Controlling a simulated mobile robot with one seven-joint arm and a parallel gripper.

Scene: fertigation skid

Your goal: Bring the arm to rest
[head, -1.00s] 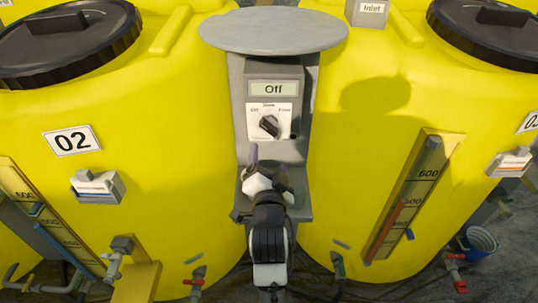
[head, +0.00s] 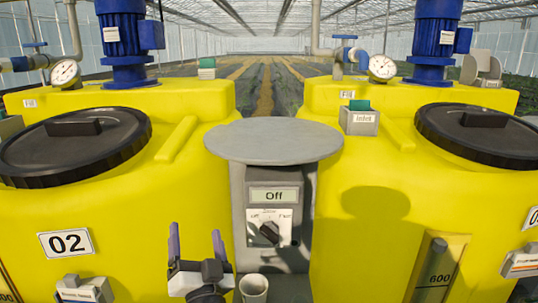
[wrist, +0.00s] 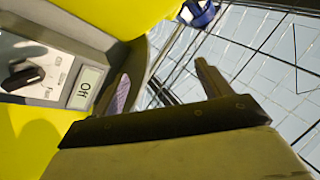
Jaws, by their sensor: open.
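My gripper (head: 197,245) is at the lower middle of the head view, pointing up, with its two fingers spread apart and nothing between them. It is in front of the left yellow tank, just left of the grey control post (head: 238,200). In the wrist view my gripper (wrist: 165,85) shows its two fingers apart, with the control box tilted at the left. The box has a display reading "Off" (head: 274,195) and a black rotary knob (head: 270,232). Most of my arm is below the head view's edge.
A round grey plate (head: 272,141) tops the post. Yellow tanks stand left (head: 130,215) and right (head: 385,185), with black lids (head: 75,150), blue motors (head: 124,45) and gauges (head: 65,72). A pale cup-like piece (head: 253,288) is beside my gripper. Crop rows lie behind.

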